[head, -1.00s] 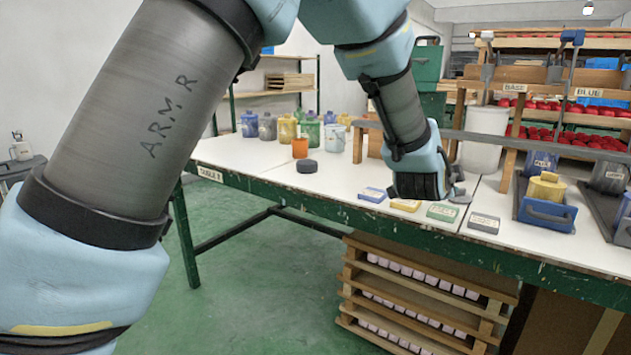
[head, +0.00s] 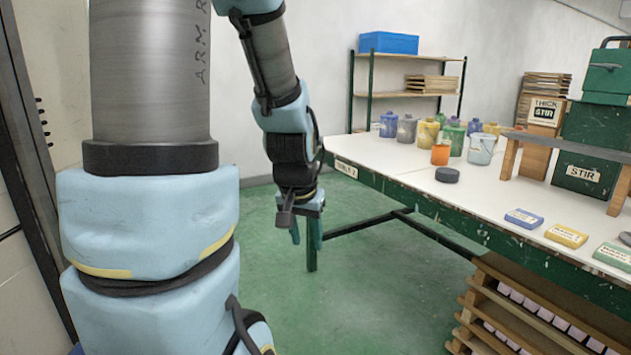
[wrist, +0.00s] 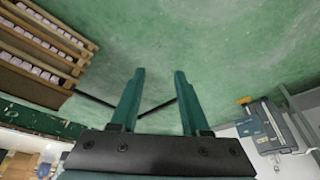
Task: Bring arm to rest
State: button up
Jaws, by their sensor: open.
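My gripper (head: 306,236) hangs pointing down over the green floor, left of the table's (head: 375,177) near-left end and apart from it. In the wrist view my gripper's two green fingers (wrist: 157,88) stand apart with only bare floor between them. Nothing is held. My arm's upper link stands upright at the left of the head view, and the forearm slopes down to the gripper.
On the table stand several paint jars, an orange cup (head: 440,154), a bucket (head: 481,149), a dark puck (head: 447,174) and coloured blocks such as a blue one (head: 524,218). A wooden rack (head: 500,312) sits beneath. Open floor (head: 345,310) lies below my gripper.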

jog(key=s+a+f+n+g, duration=0.1)
jog(key=s+a+n+g, duration=0.15)
jog(key=s+a, duration=0.3)
notch_tip(320, 180, up, 19)
jog(key=p, duration=1.9)
jog(key=shift+d+y+p, duration=0.25)
jog(key=shift+y+p, duration=0.1)
jog(key=shift+y, duration=0.05)
